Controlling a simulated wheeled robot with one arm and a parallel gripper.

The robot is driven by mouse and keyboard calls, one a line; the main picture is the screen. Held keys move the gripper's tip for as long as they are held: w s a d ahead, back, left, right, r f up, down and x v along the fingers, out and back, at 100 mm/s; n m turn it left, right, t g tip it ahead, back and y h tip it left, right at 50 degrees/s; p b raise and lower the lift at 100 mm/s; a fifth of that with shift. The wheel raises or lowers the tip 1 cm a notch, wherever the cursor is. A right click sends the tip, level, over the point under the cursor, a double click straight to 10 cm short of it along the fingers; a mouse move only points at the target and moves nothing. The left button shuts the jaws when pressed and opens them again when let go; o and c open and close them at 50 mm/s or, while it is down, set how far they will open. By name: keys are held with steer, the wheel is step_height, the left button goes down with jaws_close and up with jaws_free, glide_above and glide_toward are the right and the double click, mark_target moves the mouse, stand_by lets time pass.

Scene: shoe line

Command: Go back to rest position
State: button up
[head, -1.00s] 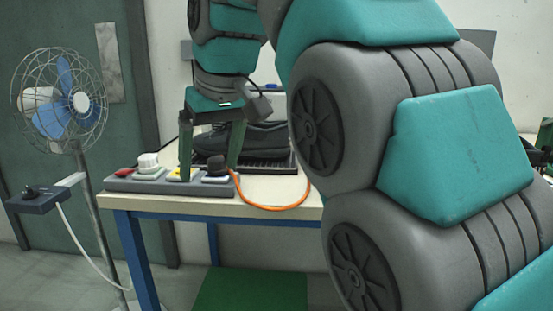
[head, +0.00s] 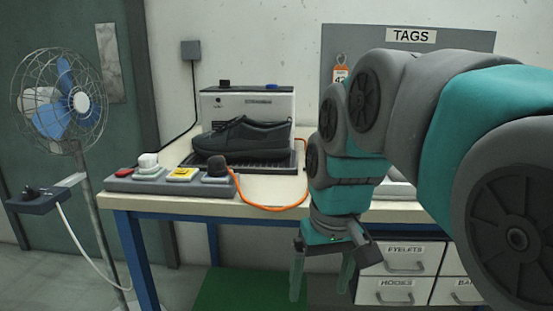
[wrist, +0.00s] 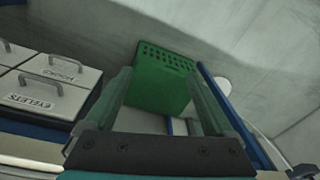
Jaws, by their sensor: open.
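My gripper (head: 322,282) hangs pointing down in front of the table's front edge in the head view. Its two green fingers are apart, with nothing between them. In the wrist view my gripper (wrist: 165,105) also shows open and empty, with a green crate (wrist: 165,75) on the floor beyond the fingers. My arm fills the right side of the head view and hides part of the table.
A black shoe (head: 240,137) rests on a black tray before a white machine (head: 222,103). A switch strip (head: 135,185) and orange cable (head: 270,208) lie in front. Labelled drawers (head: 404,257) sit under the table. A fan (head: 65,100) stands left.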

steer(key=s+d+f+m+g, duration=0.1)
steer(key=s+d+f, duration=0.3)
steer(key=s+f, duration=0.4)
steer(key=s+d+f+m+g, duration=0.1)
steer(key=s+d+f, duration=0.3)
steer(key=s+f, duration=0.4)
steer(key=shift+s+f+m+h, duration=0.2)
steer(key=shift+s+m+h, duration=0.15)
steer(key=shift+s, duration=0.3)
